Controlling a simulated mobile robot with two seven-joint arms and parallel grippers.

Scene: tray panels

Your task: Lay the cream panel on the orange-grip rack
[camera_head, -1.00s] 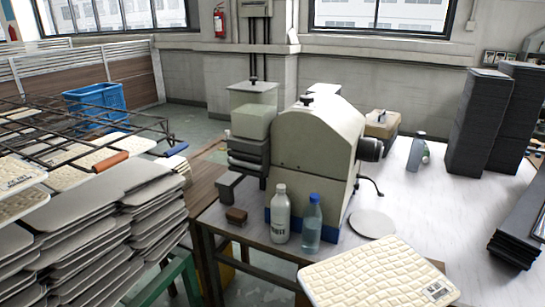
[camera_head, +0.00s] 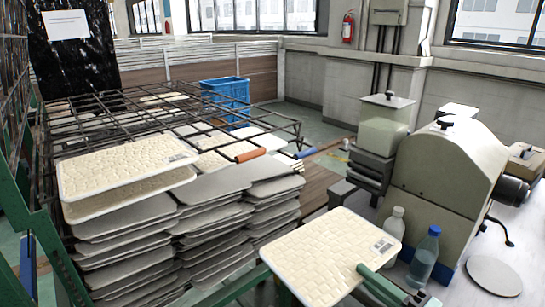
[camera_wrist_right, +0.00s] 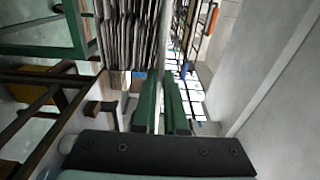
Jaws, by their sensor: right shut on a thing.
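The cream panel (camera_head: 322,255), a woven-textured plate with a small label at one corner, is held by my right gripper (camera_head: 366,272) near its front right edge. The green fingers are shut on it; they also show in the wrist view (camera_wrist_right: 160,108), where the panel is hard to make out. The panel is in the air, left of the bottles and right of the stacked trays. The orange-grip rack is a dark wire frame whose orange grip (camera_head: 250,155) sticks out over the stacks at the left, apart from the panel. My left gripper is not in view.
A similar rack with a blue grip (camera_head: 305,153) lies beside it. Other cream panels (camera_head: 125,168) and grey trays (camera_head: 205,185) are stacked at the left. A white bottle (camera_head: 394,232), a blue-capped bottle (camera_head: 424,258) and a machine (camera_head: 450,175) stand close right of the panel.

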